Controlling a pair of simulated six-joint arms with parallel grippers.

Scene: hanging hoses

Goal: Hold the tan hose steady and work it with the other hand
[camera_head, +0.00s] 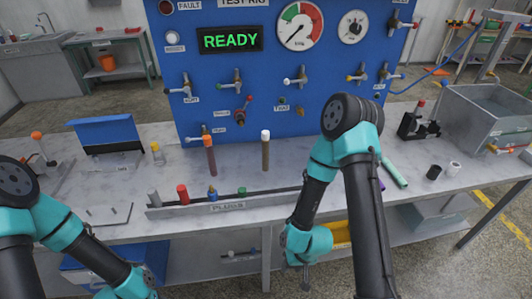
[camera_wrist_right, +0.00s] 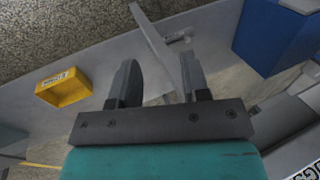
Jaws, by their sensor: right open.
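The tan hose (camera_head: 265,153) shows in the head view as a short, nearly vertical length with a white upper end, in front of the lower part of the blue panel. My right gripper (camera_head: 305,278) is low, in front of the bench's front edge, below and to the right of the hose and well apart from it. In the right wrist view my right gripper (camera_wrist_right: 158,82) is open, with nothing held between its fingers. The tan hose does not show there. My left arm enters the head view at the lower left, but its gripper is out of view.
A reddish-brown hose (camera_head: 210,158) with an orange end stands left of the tan one. A plug rack (camera_head: 228,208) with several plugs runs along the bench front. A grey bin (camera_head: 485,118) is at right. A yellow bin (camera_wrist_right: 64,87) shows below the bench.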

